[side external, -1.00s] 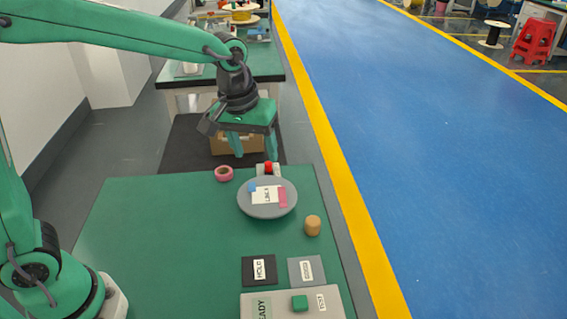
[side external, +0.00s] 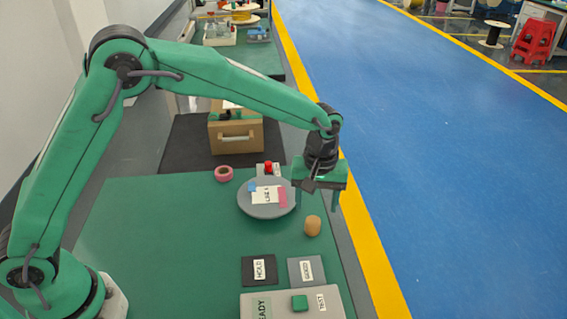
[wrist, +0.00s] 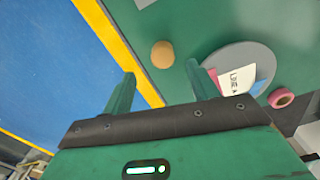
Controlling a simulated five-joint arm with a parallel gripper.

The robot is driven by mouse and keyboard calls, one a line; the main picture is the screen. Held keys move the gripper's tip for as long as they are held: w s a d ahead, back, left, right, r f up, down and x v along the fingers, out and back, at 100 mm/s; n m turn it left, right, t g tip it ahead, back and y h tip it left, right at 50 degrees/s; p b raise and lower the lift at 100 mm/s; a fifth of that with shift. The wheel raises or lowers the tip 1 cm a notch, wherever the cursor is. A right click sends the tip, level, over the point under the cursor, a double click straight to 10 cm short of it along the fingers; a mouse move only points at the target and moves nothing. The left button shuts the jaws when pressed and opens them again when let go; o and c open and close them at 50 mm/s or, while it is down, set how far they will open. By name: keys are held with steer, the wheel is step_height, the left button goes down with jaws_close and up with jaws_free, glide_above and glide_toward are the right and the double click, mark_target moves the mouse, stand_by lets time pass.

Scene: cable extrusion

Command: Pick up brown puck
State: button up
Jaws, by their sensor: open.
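The brown puck (side external: 312,225) stands on the green table, just right of and in front of the round grey plate, near the table's right edge. It also shows in the wrist view (wrist: 163,54), ahead of my fingers and roughly between their lines. My gripper (side external: 318,202) is open and empty, raised above the table behind the puck in the side view. In the wrist view both fingers of my gripper (wrist: 158,88) show apart with nothing between them.
A grey plate (side external: 252,209) holds a labelled card and blue and pink pieces. A pink tape roll (side external: 223,174) and a red button (side external: 268,167) are behind it. The HOLD pad (side external: 250,277), GOOD pad (side external: 294,277) and TEST box (side external: 272,301) lie in front.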

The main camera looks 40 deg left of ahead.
mark_target(313, 220)
steer(key=shift+f, duration=1.25)
steer(key=shift+f, duration=0.1)
steer(key=shift+a+f, duration=0.15)
steer(key=shift+f, duration=1.15)
steer(key=shift+a+f, duration=0.1)
steer(key=shift+f, duration=1.15)
steer(key=shift+c, duration=0.2)
steer(key=c, duration=1)
